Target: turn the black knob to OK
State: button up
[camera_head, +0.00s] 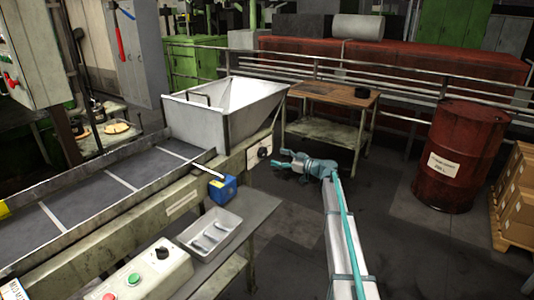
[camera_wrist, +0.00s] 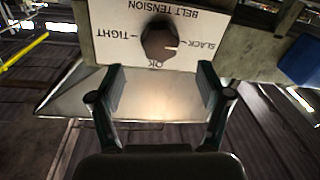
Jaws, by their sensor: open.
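The black knob (camera_wrist: 158,42) sits on a white plate (camera_wrist: 105,18) marked BELT TENSION, which appears upside down in the wrist view. TIGHT is to its left, SLACK to its right and OK just below it. A pale mark on the knob faces right, toward SLACK. In the head view the knob (camera_head: 263,153) is small, on the side of the conveyor frame below the white hopper. My gripper (camera_wrist: 161,78) is open and empty, its two fingers apart below the knob in the wrist view. In the head view my gripper (camera_head: 284,160) is just right of the plate.
A blue box (camera_head: 222,189) is on the conveyor's side, left of the knob. A grey tray (camera_head: 232,222) and a control box (camera_head: 185,268) with another black knob are nearer. A wooden-topped cart (camera_head: 335,93) stands behind my gripper; a red barrel (camera_head: 455,185) is right.

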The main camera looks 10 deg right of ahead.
aim_at(265, 154)
jog(key=p+x, duration=0.1)
jog(key=x, duration=0.5)
jog(key=shift+w+a+p, duration=0.15)
jog(key=shift+p, duration=0.15)
jog(key=c, duration=1.2)
